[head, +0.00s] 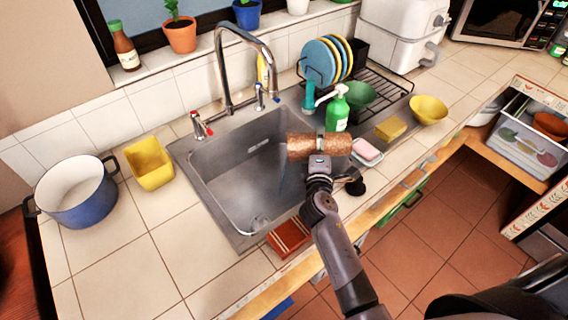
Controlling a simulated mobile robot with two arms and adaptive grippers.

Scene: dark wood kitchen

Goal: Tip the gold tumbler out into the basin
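The gold tumbler (301,147), a coppery, mottled cylinder, is held on its side, its long axis running left to right. My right gripper (320,145) is shut around its middle, with the arm coming in from the lower right. The tumbler appears above the right rim of the steel basin (235,170), its left part over the basin. I cannot tell which end is its mouth, and no contents show. The basin looks empty, with a drain near its front. My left gripper is not in view.
A tall tap (222,70) arches behind the basin. A green soap bottle (337,112), pink soap on a dish (366,150) and a yellow sponge (390,128) are close right of the tumbler. A dish rack (385,88) is behind. A blue pot (75,200) and yellow container (149,165) stand left.

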